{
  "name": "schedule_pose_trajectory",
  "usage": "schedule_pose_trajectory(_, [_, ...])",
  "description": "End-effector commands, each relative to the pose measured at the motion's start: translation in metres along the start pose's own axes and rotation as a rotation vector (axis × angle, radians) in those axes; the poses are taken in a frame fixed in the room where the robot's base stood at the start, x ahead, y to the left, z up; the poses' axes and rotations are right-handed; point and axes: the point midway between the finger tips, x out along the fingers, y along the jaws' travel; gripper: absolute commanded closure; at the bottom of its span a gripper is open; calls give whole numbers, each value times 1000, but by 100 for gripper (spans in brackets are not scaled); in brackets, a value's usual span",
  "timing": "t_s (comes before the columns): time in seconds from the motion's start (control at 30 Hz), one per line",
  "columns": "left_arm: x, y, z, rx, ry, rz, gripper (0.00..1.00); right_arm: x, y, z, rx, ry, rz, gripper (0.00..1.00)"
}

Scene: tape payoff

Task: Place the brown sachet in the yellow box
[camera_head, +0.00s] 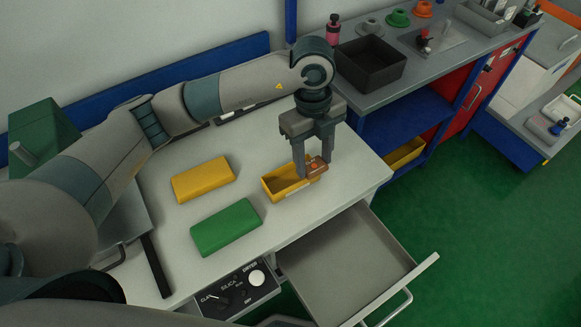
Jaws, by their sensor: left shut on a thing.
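The yellow box (284,187) is a small open bin on the white table, near its right edge. My left gripper (314,168) points down at the right end of the box. It is shut on the brown sachet (317,166), which it holds at the level of the box's right rim or a little above. Part of the sachet is hidden by the fingers. I cannot tell whether the sachet touches the box. My right gripper is not in view.
A yellow block (203,179) and a green block (226,227) lie left of the box. An open drawer (350,265) juts out below the table's front edge. A black bin (370,65) stands on the grey bench behind.

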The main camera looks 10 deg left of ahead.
Motion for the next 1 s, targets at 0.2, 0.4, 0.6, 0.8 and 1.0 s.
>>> schedule_pose_trajectory(0.2, [17,28,30,-4,-1,3,76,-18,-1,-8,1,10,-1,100])
schedule_pose_trajectory(0.4, [26,37,41,0,0,0,76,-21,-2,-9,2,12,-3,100])
schedule_pose_trajectory(0.6, [27,37,41,1,-1,0,76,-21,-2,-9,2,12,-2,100])
schedule_pose_trajectory(0.8, [30,37,41,-1,0,1,76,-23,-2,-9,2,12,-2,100])
schedule_pose_trajectory(1.0, [50,38,43,-1,1,2,76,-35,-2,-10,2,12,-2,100])
